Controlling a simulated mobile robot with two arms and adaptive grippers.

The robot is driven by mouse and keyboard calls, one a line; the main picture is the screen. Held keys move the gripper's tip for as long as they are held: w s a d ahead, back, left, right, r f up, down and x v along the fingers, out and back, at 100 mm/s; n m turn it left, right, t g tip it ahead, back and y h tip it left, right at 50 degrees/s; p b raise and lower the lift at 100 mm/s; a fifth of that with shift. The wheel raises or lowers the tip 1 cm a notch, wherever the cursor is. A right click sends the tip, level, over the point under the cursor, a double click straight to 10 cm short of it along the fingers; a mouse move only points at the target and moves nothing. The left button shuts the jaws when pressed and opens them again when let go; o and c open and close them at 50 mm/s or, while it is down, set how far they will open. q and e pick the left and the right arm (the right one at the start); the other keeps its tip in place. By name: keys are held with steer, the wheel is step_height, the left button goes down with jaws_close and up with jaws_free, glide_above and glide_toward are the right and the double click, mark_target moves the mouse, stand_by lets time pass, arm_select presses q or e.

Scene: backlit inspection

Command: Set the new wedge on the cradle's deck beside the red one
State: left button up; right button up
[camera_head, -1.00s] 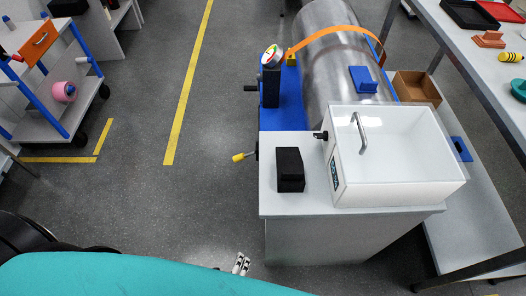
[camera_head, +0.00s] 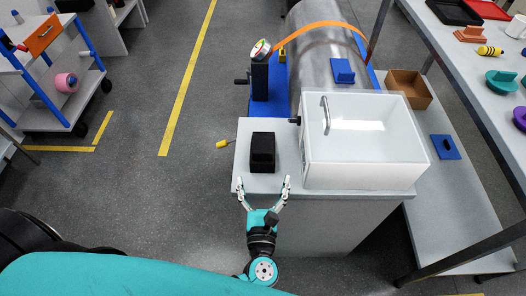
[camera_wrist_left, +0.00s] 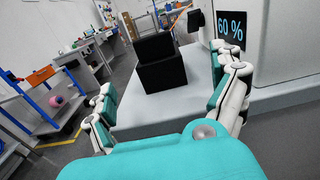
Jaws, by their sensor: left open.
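My left gripper (camera_head: 264,182) is open and empty at the near edge of the grey bench. Its spread fingers point at a black block (camera_head: 262,150), which stands just beyond the fingertips, apart from them. In the left wrist view the black block (camera_wrist_left: 163,75) shows ahead between the open fingers (camera_wrist_left: 165,88); I cannot tell whether it is the new wedge. The cradle's blue deck (camera_head: 279,88) runs beside a large metal cylinder (camera_head: 318,80). A small yellow block (camera_head: 282,54) is at the orange strap's left end. I cannot make out a red wedge. My right gripper is out of view.
A white box (camera_head: 365,150) with a metal handle stands on the bench (camera_head: 245,178), right of the black block. A black post with a dial (camera_head: 260,75) stands left of the cylinder. A shelf (camera_head: 470,195) is at right, a trolley (camera_head: 45,80) at left. Floor between is open.

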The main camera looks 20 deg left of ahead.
mark_target(263, 161)
arm_select(q)
steer(key=x, duration=0.8)
steer(key=shift+s+a+f, duration=0.1)
steer(key=shift+a+f, duration=0.05)
steer(key=c, duration=1.5)
